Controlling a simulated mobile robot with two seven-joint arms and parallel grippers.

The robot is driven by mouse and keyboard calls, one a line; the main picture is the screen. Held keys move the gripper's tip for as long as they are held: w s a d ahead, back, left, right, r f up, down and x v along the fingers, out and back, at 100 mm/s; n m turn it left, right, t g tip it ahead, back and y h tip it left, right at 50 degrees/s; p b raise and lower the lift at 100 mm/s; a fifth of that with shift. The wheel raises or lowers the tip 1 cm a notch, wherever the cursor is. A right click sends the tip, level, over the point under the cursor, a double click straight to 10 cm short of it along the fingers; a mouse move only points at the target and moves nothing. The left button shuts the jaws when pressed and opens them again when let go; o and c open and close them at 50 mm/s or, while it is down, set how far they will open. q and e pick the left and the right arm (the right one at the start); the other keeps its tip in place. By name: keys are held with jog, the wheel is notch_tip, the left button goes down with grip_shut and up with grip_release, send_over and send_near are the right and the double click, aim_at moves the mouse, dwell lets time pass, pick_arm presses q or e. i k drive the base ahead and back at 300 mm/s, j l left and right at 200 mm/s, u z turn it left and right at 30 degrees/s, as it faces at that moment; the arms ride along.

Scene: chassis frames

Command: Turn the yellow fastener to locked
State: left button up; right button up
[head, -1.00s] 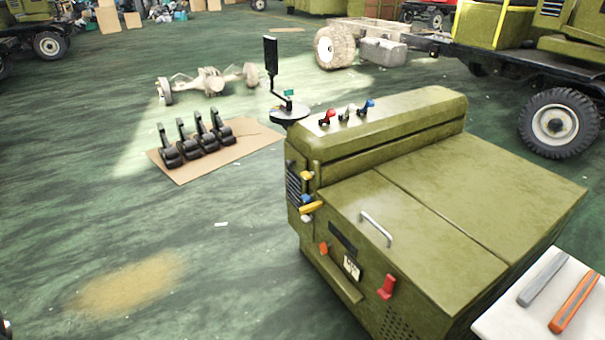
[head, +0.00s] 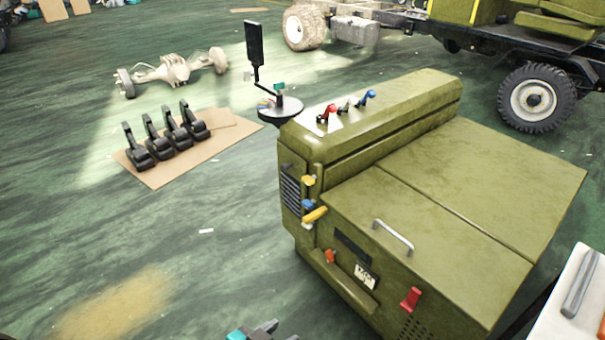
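A green chassis box (head: 463,190) stands on the floor. On its left front corner is a yellow elongated handle (head: 315,215), lying roughly sideways, tilted up to the right. A smaller yellow piece (head: 308,181) sits just above, with a blue piece (head: 307,203) between them. I cannot tell which yellow part is the fastener, or its locked position. A teal and grey tip, seemingly my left gripper (head: 262,332), shows at the bottom edge, well below the yellow parts and apart from them. Its finger opening is not clear. My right gripper is out of view.
The box front also has an orange piece (head: 330,256), a red latch (head: 411,298) and a metal handle (head: 393,236). Red, white and blue levers stand on its top ridge. A white table (head: 566,312) is at the lower right.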

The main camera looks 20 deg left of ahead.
aim_at(309, 180)
jog(key=i+j+z, duration=0.15)
jog(key=j, duration=0.5)
jog(key=i+j+z, duration=0.15)
jog(key=j, duration=0.55)
jog(key=i+j+z, duration=0.2)
jog(key=j, duration=0.55)
jog(key=j+z, duration=0.15)
jog(key=j, duration=0.55)
jog(key=i+j+z, duration=0.1)
jog(key=j, duration=0.45)
jog(key=i+j+z, duration=0.1)
jog(key=j, duration=0.45)
jog(key=i+j+z, duration=0.1)
jog(key=j, duration=0.45)
jog(key=i+j+z, duration=0.1)
jog(key=j, duration=0.5)
